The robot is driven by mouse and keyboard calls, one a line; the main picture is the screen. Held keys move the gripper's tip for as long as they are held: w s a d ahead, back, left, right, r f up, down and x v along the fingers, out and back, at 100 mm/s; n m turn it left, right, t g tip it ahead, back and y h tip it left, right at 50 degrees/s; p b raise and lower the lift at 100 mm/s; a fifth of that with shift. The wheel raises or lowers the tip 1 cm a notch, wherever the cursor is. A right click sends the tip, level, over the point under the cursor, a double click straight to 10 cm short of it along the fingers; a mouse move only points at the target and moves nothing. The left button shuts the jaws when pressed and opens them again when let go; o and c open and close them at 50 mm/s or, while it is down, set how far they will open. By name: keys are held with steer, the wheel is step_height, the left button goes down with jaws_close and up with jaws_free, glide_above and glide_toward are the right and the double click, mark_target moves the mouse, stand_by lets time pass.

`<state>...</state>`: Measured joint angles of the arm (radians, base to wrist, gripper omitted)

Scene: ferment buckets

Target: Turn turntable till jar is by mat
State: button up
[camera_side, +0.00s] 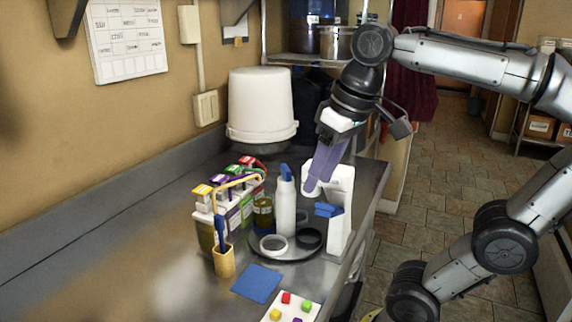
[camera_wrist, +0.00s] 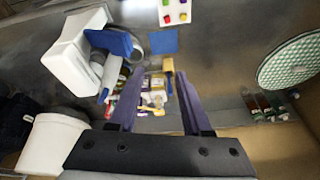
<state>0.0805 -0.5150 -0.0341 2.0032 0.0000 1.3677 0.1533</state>
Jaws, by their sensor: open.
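A dark round turntable (camera_side: 258,250) sits on the steel counter. It bears an olive-green jar (camera_side: 263,214) at its back left, a white bottle with a blue cap (camera_side: 286,212), a white ring (camera_side: 273,245) and a black ring (camera_side: 310,239). A blue mat (camera_side: 256,284) lies flat in front of the turntable, nearest the white ring; it also shows in the wrist view (camera_wrist: 163,41). The jar is on the side away from the mat. My gripper (camera_side: 316,188), with long purple fingers, is open and empty above the turntable's right side; its fingers spread in the wrist view (camera_wrist: 158,76).
A white stand with a blue part (camera_side: 341,205) rises close to my fingers. Several colour-topped cartons (camera_side: 225,205) and a yellow holder with a blue brush (camera_side: 223,258) stand at left. A white bucket (camera_side: 262,105) is behind. A white board with coloured cubes (camera_side: 292,308) lies in front.

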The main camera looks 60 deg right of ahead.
steer(key=w+d+r+m+g, duration=0.1)
steer(key=w+d+r+m, duration=0.2)
steer(key=w+d+r, duration=0.3)
steer(key=m+g, duration=0.3)
glide_above(286, 167)
steer(key=f, duration=0.2)
step_height(286, 167, down, 13)
steer(key=shift+f, duration=0.2)
jaws_close()
stand_by(0.9)
